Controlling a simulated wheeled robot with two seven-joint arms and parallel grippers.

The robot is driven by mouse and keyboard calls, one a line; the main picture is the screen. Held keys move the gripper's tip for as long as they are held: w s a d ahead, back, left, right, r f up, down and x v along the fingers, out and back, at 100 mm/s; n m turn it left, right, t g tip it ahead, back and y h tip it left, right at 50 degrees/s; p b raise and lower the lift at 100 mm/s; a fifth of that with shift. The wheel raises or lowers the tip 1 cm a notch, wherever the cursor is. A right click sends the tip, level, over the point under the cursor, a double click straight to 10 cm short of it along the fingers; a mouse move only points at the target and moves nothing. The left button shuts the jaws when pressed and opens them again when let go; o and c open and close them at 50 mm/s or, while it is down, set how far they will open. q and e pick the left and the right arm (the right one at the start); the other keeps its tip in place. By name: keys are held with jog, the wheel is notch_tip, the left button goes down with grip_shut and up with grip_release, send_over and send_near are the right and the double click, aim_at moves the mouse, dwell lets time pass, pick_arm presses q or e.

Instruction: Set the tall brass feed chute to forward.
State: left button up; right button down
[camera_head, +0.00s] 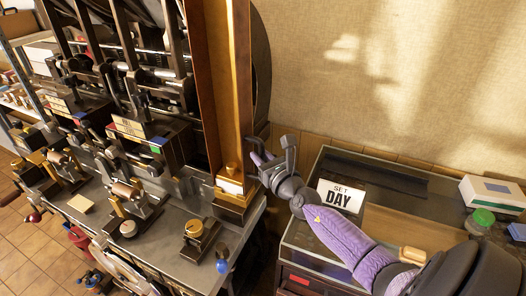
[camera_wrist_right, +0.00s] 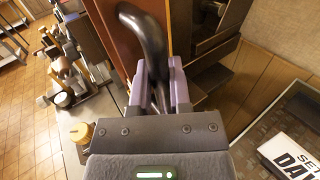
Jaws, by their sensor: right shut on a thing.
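The tall brass feed chute (camera_head: 236,90) stands upright at the right end of the press, and its brown side panel also shows in the right wrist view (camera_wrist_right: 112,32). My right gripper (camera_head: 272,163) is beside the lower right side of the chute. In the right wrist view, its purple fingers (camera_wrist_right: 159,88) are closed on a thick, curved black handle (camera_wrist_right: 148,38) beside the panel. The handle's lower end is hidden between the fingers. How the handle joins the chute is unclear. My left gripper is not in view.
The press bench (camera_head: 165,245) with several small fixtures lies to the left. A glass-topped cabinet stands at the right, with a "SET DAY" sign (camera_head: 340,197), a green-lidded jar (camera_head: 480,221) and a white box (camera_head: 492,194). The wall is close behind.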

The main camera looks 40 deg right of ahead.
jog(key=c, duration=0.9)
grip_release()
jog(key=shift+a+f, duration=0.15)
jog(key=o, duration=0.3)
jog(key=shift+s+a, duration=0.1)
jog(key=shift+a, duration=0.05)
jog(key=s, duration=0.9)
jog(key=shift+s+a, duration=0.4)
jog(key=shift+a, duration=0.05)
